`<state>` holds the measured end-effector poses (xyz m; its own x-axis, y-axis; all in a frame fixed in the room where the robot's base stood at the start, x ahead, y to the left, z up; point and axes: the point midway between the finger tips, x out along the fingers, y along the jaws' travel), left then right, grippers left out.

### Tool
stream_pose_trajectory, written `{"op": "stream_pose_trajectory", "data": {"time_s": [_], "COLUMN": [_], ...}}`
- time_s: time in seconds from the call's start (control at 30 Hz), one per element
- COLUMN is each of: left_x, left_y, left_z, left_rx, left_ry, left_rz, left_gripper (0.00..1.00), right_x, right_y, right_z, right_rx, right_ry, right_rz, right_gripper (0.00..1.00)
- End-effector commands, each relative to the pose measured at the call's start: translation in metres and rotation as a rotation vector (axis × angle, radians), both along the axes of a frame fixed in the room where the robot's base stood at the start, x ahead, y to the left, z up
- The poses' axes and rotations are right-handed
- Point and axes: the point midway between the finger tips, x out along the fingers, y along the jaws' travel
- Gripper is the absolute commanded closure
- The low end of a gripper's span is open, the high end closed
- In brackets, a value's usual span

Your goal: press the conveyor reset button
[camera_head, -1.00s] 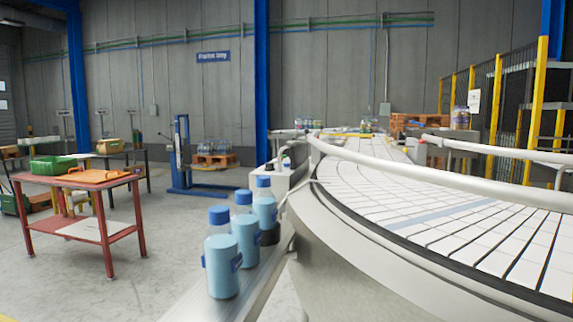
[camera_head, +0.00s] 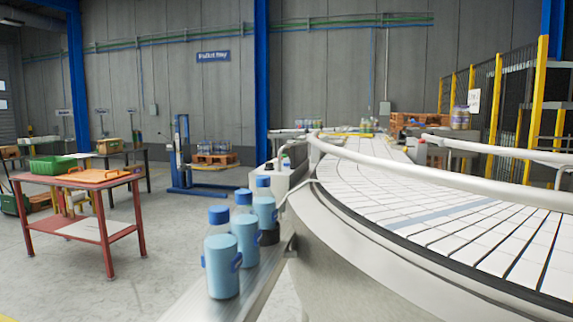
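The curved conveyor (camera_head: 420,215) with pale slats fills the right side, with a white guide rail (camera_head: 400,165) along it. A pale grey box (camera_head: 293,176) stands at its left edge, with small dark and green details on top. I cannot tell whether any of them is the reset button. A small red spot (camera_head: 422,141) shows on a unit beyond the conveyor, too small to identify. Neither of my grippers is in view.
Three blue-capped bottles (camera_head: 221,255) stand in a row on a narrow metal ledge (camera_head: 250,285) left of the conveyor. A red table (camera_head: 85,180) is at left, a blue lifter (camera_head: 182,150) behind. Yellow-posted fencing (camera_head: 497,105) is at right. Open floor lies between table and ledge.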

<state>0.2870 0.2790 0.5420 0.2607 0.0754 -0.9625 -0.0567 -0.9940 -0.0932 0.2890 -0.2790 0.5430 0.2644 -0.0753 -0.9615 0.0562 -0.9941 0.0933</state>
Motion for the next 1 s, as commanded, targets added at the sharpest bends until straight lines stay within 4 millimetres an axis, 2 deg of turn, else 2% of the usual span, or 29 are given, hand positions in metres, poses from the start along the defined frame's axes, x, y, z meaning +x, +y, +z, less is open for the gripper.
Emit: {"op": "stream_pose_trajectory", "data": {"time_s": [1.0], "left_x": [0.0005], "left_y": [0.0], "left_z": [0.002], "left_rx": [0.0], "left_ry": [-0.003], "left_rz": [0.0], "left_gripper": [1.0], "right_x": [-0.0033], "right_y": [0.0], "right_z": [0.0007], "right_rx": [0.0], "right_ry": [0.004], "right_rz": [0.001], "right_gripper": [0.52]}}
